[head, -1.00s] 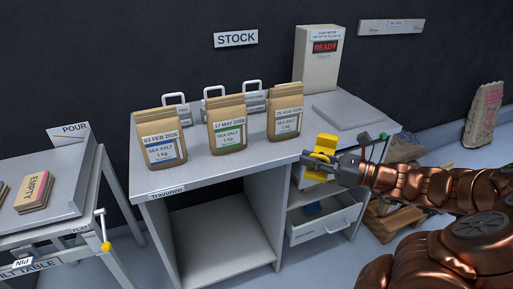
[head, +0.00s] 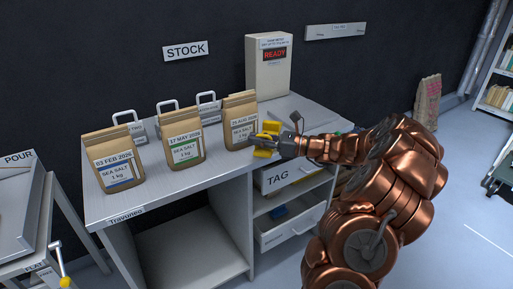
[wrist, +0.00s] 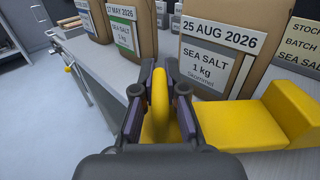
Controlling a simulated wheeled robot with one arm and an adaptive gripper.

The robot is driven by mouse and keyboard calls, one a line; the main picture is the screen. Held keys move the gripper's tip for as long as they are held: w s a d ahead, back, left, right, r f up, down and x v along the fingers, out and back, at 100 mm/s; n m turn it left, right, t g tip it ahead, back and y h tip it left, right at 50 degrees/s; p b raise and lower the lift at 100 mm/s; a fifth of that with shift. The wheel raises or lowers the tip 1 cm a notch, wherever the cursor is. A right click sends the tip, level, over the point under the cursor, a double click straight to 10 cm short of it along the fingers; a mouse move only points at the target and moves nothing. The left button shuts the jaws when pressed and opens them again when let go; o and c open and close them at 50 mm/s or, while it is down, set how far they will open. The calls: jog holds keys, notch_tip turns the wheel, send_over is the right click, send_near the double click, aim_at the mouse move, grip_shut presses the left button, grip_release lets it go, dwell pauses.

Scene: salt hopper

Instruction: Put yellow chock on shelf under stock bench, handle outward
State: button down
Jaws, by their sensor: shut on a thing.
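The yellow chock (head: 266,143) is held in my gripper (head: 284,143), at the front edge of the stock bench (head: 215,178) near the rightmost salt bag. In the wrist view my gripper (wrist: 160,95) is shut on the chock's upright yellow handle (wrist: 160,92), and the chock's wedge body (wrist: 265,118) reaches to the right. Whether the chock touches the bench top or a bag is hard to tell. The open shelf (head: 190,262) under the bench, left of the drawers, looks empty where it shows.
Salt bags dated 03 FEB (head: 117,163), 17 MAY (head: 181,138) and 25 AUG (head: 240,118) stand along the bench top. A TAG drawer (head: 285,173) and a partly open lower drawer (head: 290,232) are at the right. The tilt table (head: 18,215) stands left.

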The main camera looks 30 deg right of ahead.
aim_at(258, 147)
jog(key=shift+w+d, duration=0.1)
jog(key=shift+w, duration=0.25)
jog(key=shift+f, duration=1.85)
jog(key=c, duration=1.2)
grip_release()
jog(key=shift+s+d, duration=0.1)
jog(key=shift+d, duration=0.1)
jog(key=v, duration=1.1)
jog(key=shift+s+d, duration=0.15)
jog(key=shift+s, duration=0.1)
